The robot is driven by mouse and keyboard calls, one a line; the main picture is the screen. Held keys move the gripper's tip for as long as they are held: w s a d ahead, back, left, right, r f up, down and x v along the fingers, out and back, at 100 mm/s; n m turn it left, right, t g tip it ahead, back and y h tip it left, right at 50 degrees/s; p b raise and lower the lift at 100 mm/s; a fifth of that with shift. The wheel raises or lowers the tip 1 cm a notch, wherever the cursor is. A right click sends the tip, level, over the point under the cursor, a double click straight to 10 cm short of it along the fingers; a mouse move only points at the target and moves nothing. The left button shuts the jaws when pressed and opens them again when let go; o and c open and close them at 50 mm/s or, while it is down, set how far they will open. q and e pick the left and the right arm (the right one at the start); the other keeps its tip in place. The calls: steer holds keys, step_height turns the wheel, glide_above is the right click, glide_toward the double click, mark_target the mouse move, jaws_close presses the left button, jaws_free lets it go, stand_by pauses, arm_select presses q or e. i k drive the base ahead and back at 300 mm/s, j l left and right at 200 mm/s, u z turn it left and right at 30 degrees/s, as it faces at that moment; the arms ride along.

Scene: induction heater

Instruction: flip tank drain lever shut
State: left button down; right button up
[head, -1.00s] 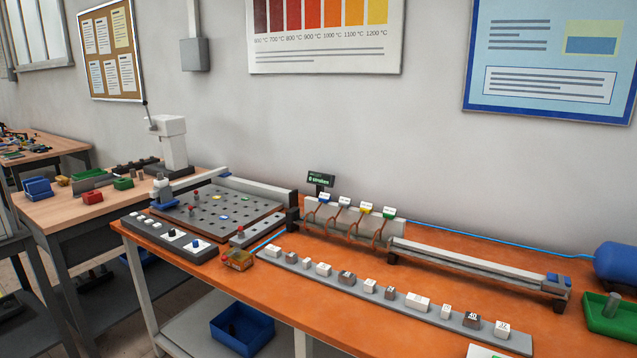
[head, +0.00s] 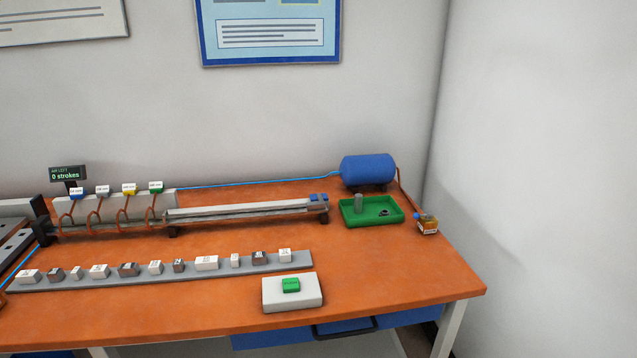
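A blue tank (head: 368,170) lies on its side at the back right of the orange workbench. A brown pipe (head: 403,188) runs from its right end down to a small amber block (head: 428,226) with a blue part on top, near the bench's right edge. I cannot make out a drain lever or its position at this size; the blue part on the block is too small to tell. Neither of my grippers is in view.
A green tray (head: 349,221) with a grey cylinder stands in front of the tank. A white box with a green button (head: 291,285) sits at the front. A grey strip (head: 75,282) holds several small blocks. The bench's right front is clear; a wall stands beyond.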

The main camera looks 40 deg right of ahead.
mark_target(429, 216)
steer(key=z, duration=1.95)
